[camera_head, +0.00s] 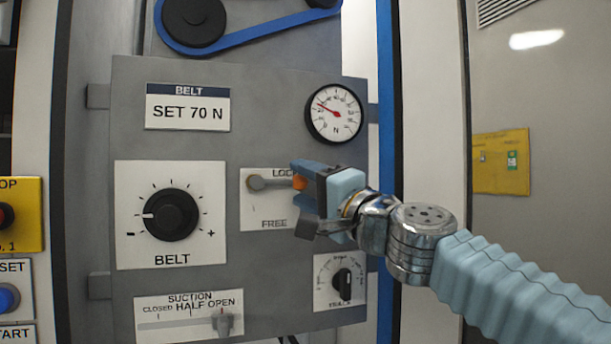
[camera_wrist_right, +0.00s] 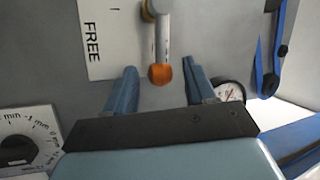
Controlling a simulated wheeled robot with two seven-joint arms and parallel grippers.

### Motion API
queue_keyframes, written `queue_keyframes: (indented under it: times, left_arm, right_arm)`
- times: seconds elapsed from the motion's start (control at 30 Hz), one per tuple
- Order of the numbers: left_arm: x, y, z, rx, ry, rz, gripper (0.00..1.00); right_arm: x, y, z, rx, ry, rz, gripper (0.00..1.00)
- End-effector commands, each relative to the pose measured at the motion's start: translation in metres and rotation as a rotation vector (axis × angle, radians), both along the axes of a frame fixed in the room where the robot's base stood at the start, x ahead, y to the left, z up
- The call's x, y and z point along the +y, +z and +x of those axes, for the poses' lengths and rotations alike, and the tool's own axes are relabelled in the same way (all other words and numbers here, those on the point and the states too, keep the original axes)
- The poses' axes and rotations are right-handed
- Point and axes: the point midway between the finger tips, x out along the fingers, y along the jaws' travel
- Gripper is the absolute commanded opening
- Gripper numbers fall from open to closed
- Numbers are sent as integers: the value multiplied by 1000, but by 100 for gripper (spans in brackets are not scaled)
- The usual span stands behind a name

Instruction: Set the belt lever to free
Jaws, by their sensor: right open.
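The belt lever (camera_head: 275,182) is on a white plate marked LOCK above and FREE below. It lies about level, from a round pivot at left to an orange knob (camera_head: 299,183) at right, next to LOCK. My right gripper (camera_head: 303,197) comes in from the right at the knob and hides part of the plate. In the right wrist view the orange knob (camera_wrist_right: 160,74) is between the tips of the two open fingers, with a gap on each side. The right gripper (camera_wrist_right: 158,68) is not closed on it. My left gripper is out of view.
The grey panel also carries a BELT knob (camera_head: 171,215), a SUCTION slider (camera_head: 222,322), a small dial (camera_head: 344,284) below my gripper and a round gauge (camera_head: 334,113) above it. The gauge needle points to the upper left. A blue belt (camera_head: 250,31) runs above the panel.

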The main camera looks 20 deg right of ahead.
Motion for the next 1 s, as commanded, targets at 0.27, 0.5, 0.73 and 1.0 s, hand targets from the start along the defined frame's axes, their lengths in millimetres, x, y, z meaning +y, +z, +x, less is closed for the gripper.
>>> queue_keyframes:
  times: [0.27,0.5,0.73,1.0]
  left_arm:
    - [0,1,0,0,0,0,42]
    - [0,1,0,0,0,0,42]
    - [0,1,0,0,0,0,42]
    - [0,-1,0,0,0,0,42]
  right_arm:
    - [1,0,3,0,-1,0,55]
    - [1,0,3,0,0,0,24]
    - [1,0,3,0,0,0,0]
    - [1,-1,3,0,1,5,0]
